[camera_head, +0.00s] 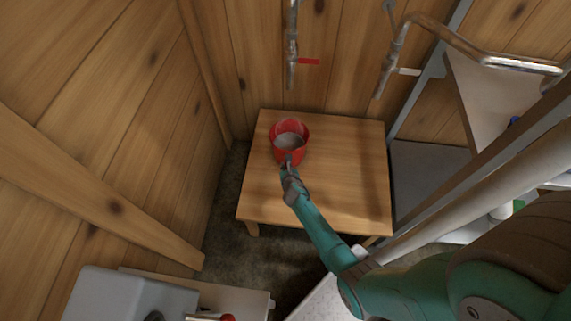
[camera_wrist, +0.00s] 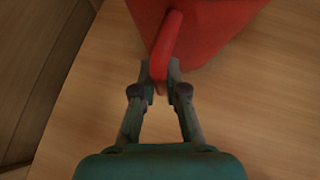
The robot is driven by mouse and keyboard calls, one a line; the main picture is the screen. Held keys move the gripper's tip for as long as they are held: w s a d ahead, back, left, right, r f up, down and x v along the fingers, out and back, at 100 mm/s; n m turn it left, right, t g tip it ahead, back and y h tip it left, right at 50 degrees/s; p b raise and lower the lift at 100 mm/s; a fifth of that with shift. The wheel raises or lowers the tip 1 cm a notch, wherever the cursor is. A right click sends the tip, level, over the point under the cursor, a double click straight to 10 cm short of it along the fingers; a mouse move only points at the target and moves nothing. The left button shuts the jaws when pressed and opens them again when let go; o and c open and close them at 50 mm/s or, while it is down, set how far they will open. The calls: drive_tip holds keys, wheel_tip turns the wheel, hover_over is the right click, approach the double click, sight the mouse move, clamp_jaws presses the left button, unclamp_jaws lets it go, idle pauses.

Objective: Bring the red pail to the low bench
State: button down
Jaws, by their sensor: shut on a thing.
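The red pail (camera_head: 303,143) is over the left back part of the low wooden bench (camera_head: 345,190) in the head view. It looks upright, with greyish contents inside. In the wrist view the red pail (camera_wrist: 205,30) fills the top, and its handle lies between my fingertips. My gripper (camera_wrist: 160,80) is shut on that handle. In the head view my gripper (camera_head: 289,165) reaches the pail's near side from the front. The bench top (camera_wrist: 245,110) shows below the pail in the wrist view; whether the pail's base touches it I cannot tell.
Two metal pipes with taps, one marked by a red tag (camera_head: 308,61) and one by a white tag (camera_head: 408,71), hang above the bench. Wooden walls stand behind and left. A metal frame and shelving are at right. The bench's right half is clear.

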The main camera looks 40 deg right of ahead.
drive_tip(key=s+a, duration=1.3)
drive_tip(key=s, duration=0.3)
drive_tip(key=shift+a, duration=0.2)
idle(2.6)
drive_tip(key=shift+d, duration=0.1)
idle(0.3)
drive_tip(key=shift+s+d, duration=0.3)
drive_tip(key=shift+s, duration=0.15)
drive_tip(key=c, duration=1.1)
unclamp_jaws()
drive_tip(key=shift+c, duration=0.2)
drive_tip(key=v, duration=1.2)
